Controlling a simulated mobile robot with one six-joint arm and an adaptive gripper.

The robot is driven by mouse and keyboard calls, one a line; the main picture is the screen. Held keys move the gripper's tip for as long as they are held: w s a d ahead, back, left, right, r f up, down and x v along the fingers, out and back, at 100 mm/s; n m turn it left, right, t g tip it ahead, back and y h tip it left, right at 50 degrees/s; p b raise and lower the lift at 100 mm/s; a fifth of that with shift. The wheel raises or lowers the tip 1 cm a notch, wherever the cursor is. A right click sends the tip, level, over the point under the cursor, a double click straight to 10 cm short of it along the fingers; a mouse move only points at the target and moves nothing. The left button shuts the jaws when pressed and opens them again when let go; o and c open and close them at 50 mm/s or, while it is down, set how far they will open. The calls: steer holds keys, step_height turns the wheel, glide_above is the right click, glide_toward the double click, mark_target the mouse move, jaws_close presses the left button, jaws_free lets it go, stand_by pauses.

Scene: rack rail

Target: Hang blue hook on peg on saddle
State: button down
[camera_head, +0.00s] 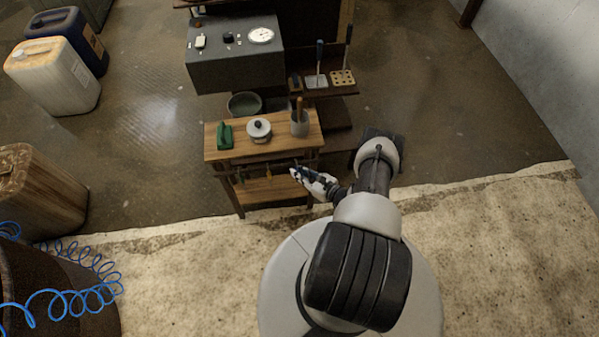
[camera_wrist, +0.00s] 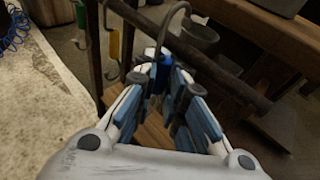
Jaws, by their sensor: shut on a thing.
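The blue hook (camera_wrist: 162,72) has a blue handle and a grey wire bend above it. My gripper (camera_wrist: 161,88) is shut on the blue handle in the wrist view; the fingers hide part of it. The bend rises beside a dark rail (camera_wrist: 225,75) and its curved top reaches across the rail in the picture; whether it touches the rail I cannot tell. In the head view my gripper (camera_head: 295,173) is at the right front of the wooden table, and the hook is too small to make out. I cannot pick out a peg or saddle in either view.
A yellow-handled hook (camera_wrist: 114,44) and a green one (camera_wrist: 81,14) hang left of my gripper. The wooden table (camera_head: 222,155) carries a green object (camera_head: 225,134), a lidded pot (camera_head: 259,130) and a grey cup (camera_head: 299,125). A tool shelf (camera_head: 318,89) stands behind.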

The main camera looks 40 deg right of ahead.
steer(key=s+a+p, duration=0.1)
steer(key=s+a, duration=0.2)
steer(key=s, duration=0.2)
steer(key=shift+s+a, duration=0.25)
steer(key=shift+s, duration=0.15)
stand_by(0.4)
